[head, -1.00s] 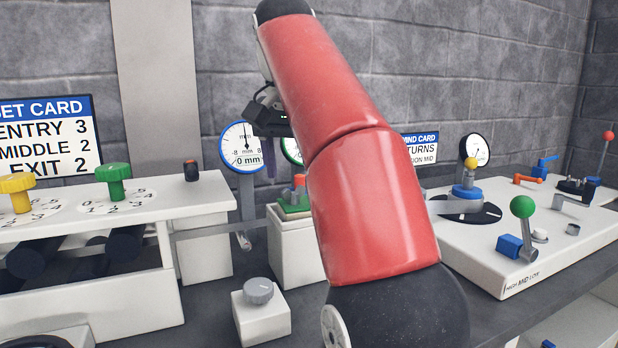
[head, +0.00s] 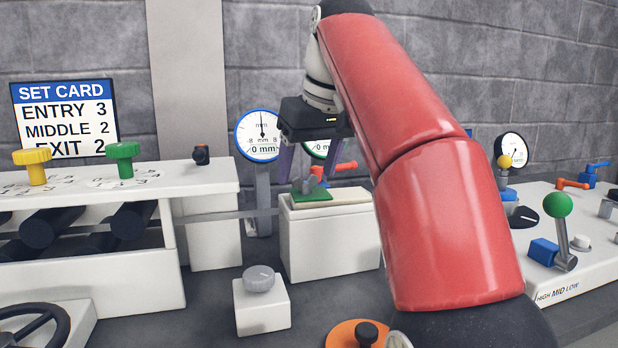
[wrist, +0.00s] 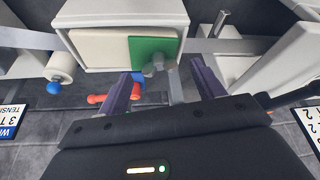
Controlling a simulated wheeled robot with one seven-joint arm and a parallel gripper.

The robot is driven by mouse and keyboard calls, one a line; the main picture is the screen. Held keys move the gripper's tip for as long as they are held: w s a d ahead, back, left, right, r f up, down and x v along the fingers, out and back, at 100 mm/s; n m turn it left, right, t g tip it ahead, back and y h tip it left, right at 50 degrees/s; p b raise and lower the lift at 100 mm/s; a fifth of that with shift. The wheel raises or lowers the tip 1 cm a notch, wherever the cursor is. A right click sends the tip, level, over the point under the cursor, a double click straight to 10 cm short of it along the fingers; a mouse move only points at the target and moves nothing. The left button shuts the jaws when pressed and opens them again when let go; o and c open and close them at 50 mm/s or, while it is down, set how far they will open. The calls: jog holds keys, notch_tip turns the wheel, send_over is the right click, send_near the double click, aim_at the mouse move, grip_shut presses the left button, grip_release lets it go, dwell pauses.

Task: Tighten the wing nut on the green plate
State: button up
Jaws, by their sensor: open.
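The green plate (head: 312,195) lies on top of a white block (head: 335,245), at its left end in the head view. A small grey wing nut (head: 309,184) stands on the plate. My gripper (head: 307,176) is open and points down, with one dark purple finger on each side of the wing nut in the head view. In the wrist view the green plate (wrist: 150,48) and the grey wing nut (wrist: 154,63) show just beyond the fingertips (wrist: 166,70). I cannot tell whether a finger touches the nut.
A red lever (head: 340,167) is close behind the right finger. Two round dials (head: 260,135) stand behind the block. A grey knob on a white box (head: 262,305) is in front. A roller unit with yellow and green knobs (head: 122,160) is at left, a lever panel (head: 590,262) at right.

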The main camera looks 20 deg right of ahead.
jog(key=shift+w+f, duration=0.15)
jog(key=shift+f, duration=0.1)
jog(key=c, duration=1)
jog(key=shift+a+r+m+h+p, duration=0.1)
jog(key=shift+r+m+h+p, duration=0.1)
jog(key=shift+m+p, duration=0.4)
jog(key=shift+a+r+m+h+p, duration=0.1)
jog(key=shift+m+h+p, duration=0.1)
jog(key=shift+m+p, duration=0.35)
jog(key=shift+f+m+h+p, duration=0.3)
jog(key=shift+m+h+p, duration=0.1)
jog(key=shift+m, duration=0.55)
